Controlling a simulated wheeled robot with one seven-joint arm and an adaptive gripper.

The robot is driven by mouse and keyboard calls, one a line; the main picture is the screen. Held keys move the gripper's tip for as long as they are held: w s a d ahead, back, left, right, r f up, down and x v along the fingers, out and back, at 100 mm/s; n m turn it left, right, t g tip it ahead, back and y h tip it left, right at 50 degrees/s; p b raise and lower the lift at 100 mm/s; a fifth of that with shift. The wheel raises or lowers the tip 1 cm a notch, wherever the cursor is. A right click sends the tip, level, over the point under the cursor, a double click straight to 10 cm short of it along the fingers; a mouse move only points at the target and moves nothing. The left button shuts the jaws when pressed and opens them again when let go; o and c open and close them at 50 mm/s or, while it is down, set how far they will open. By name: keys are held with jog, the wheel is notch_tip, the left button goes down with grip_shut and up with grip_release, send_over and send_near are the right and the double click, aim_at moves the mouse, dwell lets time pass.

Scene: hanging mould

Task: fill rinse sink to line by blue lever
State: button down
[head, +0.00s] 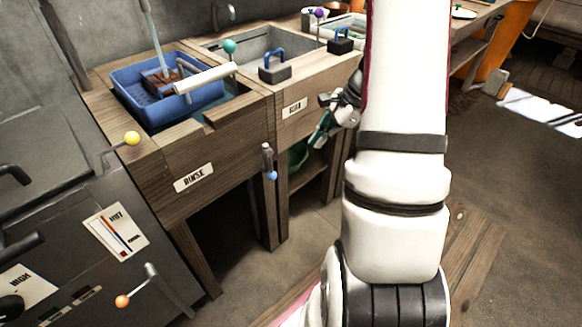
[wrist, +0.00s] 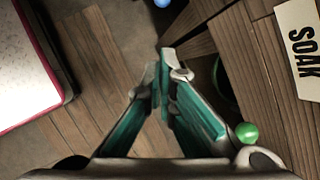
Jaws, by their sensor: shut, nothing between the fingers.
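The rinse sink (head: 226,117) is a wooden-fronted basin labelled RINSE. A blue tub (head: 133,77) sits in it and hides most of the inside; I cannot make out the fill line. A thin pale column (head: 153,35) comes down to the tub, water or pipe, I cannot tell. The blue lever (head: 271,175) hangs at the sink's front right, its ball low. A blue ball (wrist: 162,3) shows at the top edge of the wrist view. My gripper (head: 317,142) is shut and empty, to the right of the lever and apart from it. Its teal fingers (wrist: 164,62) meet at the tips.
The soak sink (head: 309,92) adjoins at the right; its label (wrist: 299,47) shows in the wrist view, with a green ball (wrist: 247,133) beside my fingers. A yellow knob (head: 132,138) and an orange knob (head: 122,301) stick out at the left. Open floor (head: 235,280) lies in front.

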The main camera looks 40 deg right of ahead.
jog(key=w+a+r+b+x, duration=0.1)
jog(key=b+x, duration=0.3)
jog(key=x, duration=0.9)
jog(key=shift+a+r+b, duration=0.2)
jog(key=shift+a+b, duration=0.15)
jog(key=shift+a, duration=0.4)
